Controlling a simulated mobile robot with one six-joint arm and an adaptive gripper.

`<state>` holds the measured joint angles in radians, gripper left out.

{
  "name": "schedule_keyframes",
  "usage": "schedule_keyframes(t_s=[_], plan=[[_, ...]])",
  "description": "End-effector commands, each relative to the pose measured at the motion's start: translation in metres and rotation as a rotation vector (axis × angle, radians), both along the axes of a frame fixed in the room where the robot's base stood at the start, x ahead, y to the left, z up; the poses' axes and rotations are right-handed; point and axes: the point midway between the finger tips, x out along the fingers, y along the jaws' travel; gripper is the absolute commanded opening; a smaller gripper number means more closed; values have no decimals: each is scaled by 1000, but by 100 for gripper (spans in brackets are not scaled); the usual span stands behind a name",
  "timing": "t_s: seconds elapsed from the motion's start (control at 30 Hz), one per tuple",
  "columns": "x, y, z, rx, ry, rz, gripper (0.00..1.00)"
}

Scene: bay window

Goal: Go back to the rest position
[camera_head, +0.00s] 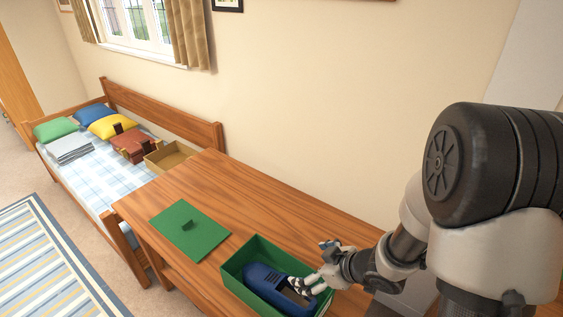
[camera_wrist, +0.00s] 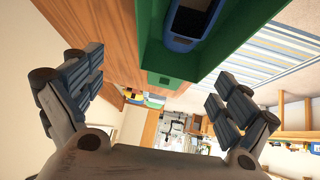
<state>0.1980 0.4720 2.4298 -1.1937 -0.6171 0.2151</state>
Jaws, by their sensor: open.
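My gripper (camera_head: 318,266) is above the right part of the green box (camera_head: 233,270) on the wooden table. In the wrist view my gripper (camera_wrist: 150,98) has its two fingers wide apart with nothing between them. A blue device with a dark panel (camera_head: 262,277) lies inside the green box; it also shows in the wrist view (camera_wrist: 172,42). My gripper partly covers the right end of the device in the head view, and I cannot tell whether they touch there.
A green lid (camera_head: 180,232) with a small handle lies on the wooden table (camera_head: 262,205), left of the box. A bed (camera_head: 105,178) with pillows, a grey folded stack, a brown-red object and an open tan box (camera_head: 170,162) stands beyond. A striped rug (camera_head: 50,265) covers the floor.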

Motion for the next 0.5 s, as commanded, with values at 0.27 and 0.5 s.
schedule_keyframes(t_s=[0.27, 0.5], plan=[[8, -87, 110, -284, -71, -399, 96], [-73, -114, 184, -290, 38, -724, 96]])
